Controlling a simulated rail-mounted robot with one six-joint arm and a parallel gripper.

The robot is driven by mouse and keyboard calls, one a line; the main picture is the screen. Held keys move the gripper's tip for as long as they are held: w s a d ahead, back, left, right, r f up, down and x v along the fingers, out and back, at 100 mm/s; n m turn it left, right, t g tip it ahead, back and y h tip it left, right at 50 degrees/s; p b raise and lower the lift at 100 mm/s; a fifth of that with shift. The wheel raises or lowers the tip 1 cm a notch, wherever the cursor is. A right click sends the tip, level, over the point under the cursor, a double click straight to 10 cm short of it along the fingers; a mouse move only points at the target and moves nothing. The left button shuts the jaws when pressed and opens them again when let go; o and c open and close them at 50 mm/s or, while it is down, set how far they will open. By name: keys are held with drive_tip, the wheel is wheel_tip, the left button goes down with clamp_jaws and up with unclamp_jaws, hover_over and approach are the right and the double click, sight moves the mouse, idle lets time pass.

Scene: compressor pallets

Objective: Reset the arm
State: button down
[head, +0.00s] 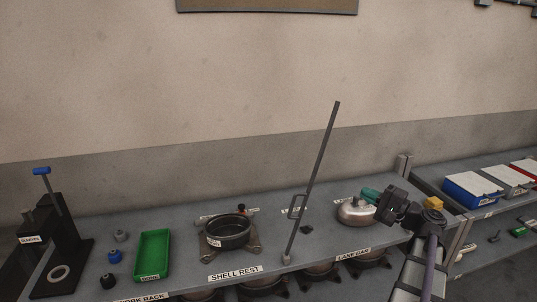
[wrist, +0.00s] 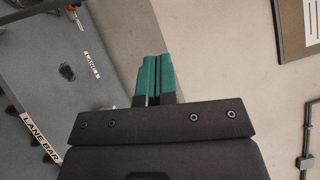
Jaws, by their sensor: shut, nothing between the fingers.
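My gripper (head: 367,193) is at the right end of the bench in the head view, its green fingers pointing left. It overlaps a silver dome-shaped shell (head: 352,213) in the picture; whether they touch cannot be told. In the wrist view the two green fingers (wrist: 153,75) lie side by side, shut with nothing between them. Beyond them are the plain wall and the grey bench top (wrist: 85,75).
A tall leaning bar (head: 318,170) stands left of the gripper. A dark round shell (head: 228,231) sits on the shell rest. A green tray (head: 151,254) and a black press (head: 65,240) are farther left. Blue, grey and red bins (head: 473,190) stand right.

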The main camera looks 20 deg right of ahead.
drive_tip(key=s+a+f+n+g+h, duration=0.1)
drive_tip(key=a+f+n+g+h, duration=0.1)
drive_tip(key=a+f+n+g, duration=0.4)
drive_tip(key=s+a+f+n+g+h, duration=0.1)
drive_tip(key=s+a+f+g+h, duration=0.1)
drive_tip(key=a+f+g, duration=0.75)
drive_tip(key=a+f+n+g+h, duration=0.1)
drive_tip(key=a+n+h, duration=0.1)
drive_tip(key=a, duration=0.7)
drive_tip(key=s+a+f+n+h, duration=0.1)
drive_tip(key=a+n, duration=0.4)
drive_tip(key=a, duration=0.5)
drive_tip(key=shift+s+a+f+n+g+h, duration=0.15)
drive_tip(key=shift+f+n+g+h, duration=0.2)
drive_tip(key=shift+f+h, duration=0.5)
